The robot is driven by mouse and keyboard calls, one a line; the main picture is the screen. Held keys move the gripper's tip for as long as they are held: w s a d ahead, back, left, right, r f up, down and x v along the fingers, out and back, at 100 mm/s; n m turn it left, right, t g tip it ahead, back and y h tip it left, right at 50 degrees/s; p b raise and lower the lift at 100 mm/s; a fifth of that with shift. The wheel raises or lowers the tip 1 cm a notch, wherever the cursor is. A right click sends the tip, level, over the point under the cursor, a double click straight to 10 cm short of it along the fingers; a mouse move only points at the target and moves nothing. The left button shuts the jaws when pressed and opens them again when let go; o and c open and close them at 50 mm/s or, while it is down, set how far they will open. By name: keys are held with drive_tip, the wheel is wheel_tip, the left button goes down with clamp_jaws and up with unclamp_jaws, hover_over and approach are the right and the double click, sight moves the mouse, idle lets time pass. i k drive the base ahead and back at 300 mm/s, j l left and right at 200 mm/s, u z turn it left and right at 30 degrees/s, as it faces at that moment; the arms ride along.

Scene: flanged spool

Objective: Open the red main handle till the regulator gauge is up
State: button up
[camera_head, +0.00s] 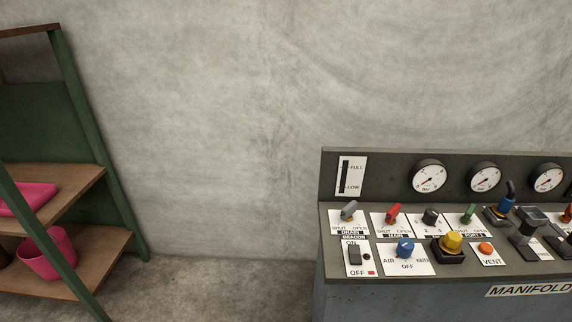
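The red main handle (393,214) sits on a white plate marked SHUT and OPEN, with a MAIN label below it, on the sloped top of the manifold console (333,275). The handle leans toward the upper right; I cannot tell its exact setting. Three round gauges stand on the back panel: a left one (428,176), a middle one (484,177) and a right one (547,177), partly cut by shadow and small. Which one is the regulator gauge I cannot read, and the needle readings are unclear. My gripper is not in view.
Beside the red handle are a grey handle (349,210), a black knob (430,217) and a green handle (468,213). A green-framed shelf (75,185) stands left; floor between is clear.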

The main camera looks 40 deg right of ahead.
sight(394, 211)
drive_tip(key=z, duration=1.2)
